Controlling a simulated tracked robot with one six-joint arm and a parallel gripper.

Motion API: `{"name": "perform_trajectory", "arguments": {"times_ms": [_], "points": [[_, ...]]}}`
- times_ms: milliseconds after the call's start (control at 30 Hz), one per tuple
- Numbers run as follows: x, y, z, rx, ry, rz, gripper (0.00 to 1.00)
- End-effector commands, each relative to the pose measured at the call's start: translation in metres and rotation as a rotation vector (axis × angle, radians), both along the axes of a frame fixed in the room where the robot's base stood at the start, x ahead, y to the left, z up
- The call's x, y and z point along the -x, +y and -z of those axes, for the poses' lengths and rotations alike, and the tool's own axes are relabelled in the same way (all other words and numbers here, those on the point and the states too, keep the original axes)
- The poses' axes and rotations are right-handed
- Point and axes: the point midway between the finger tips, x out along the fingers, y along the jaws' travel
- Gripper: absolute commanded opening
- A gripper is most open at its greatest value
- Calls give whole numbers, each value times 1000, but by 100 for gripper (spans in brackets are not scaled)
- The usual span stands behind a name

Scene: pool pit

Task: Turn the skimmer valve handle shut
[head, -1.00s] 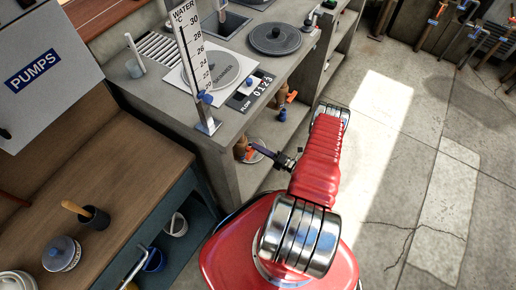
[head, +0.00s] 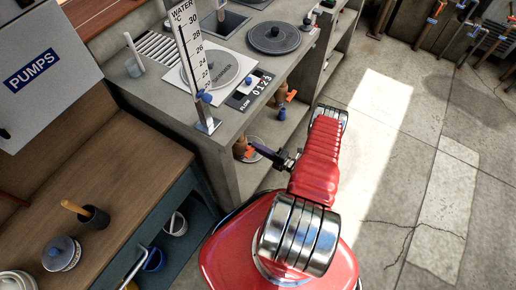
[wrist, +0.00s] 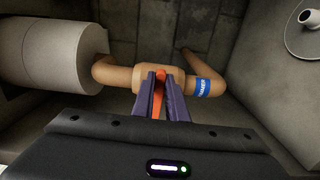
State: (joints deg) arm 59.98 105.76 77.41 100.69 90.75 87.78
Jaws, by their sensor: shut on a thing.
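In the wrist view, a tan pipe with a valve body (wrist: 146,77) runs left to right, with a blue label band (wrist: 204,87) whose small lettering I cannot read surely. An orange handle (wrist: 157,106) comes off the valve towards the camera, across the pipe. My gripper (wrist: 161,92) has its two dark purple fingers shut on this handle, one on each side; they hide part of it. In the head view, my gripper (head: 263,153) reaches left below the counter. The orange handle (head: 249,152) and brown valve (head: 239,147) show at its tip.
A concrete counter (head: 217,140) overhangs the valve. Another orange-handled valve (head: 290,96) stands farther back. In the wrist view, a thick pale cylinder (wrist: 45,55) is at left and a concrete wall (wrist: 285,85) at right. Open floor (head: 400,130) lies right.

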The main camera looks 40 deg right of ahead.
Motion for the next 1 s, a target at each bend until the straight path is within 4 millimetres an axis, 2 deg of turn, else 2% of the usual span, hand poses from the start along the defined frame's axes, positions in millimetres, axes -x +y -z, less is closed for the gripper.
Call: {"name": "perform_trajectory", "arguments": {"times_ms": [33, 300, 667, 1000], "points": [[0, -4, 2, 5, 7, 10, 13], [0, -2, 1, 3, 4, 6, 31], [3, -2, 1, 2, 3, 4, 31], [35, -14, 1, 1, 4, 7, 31]]}}
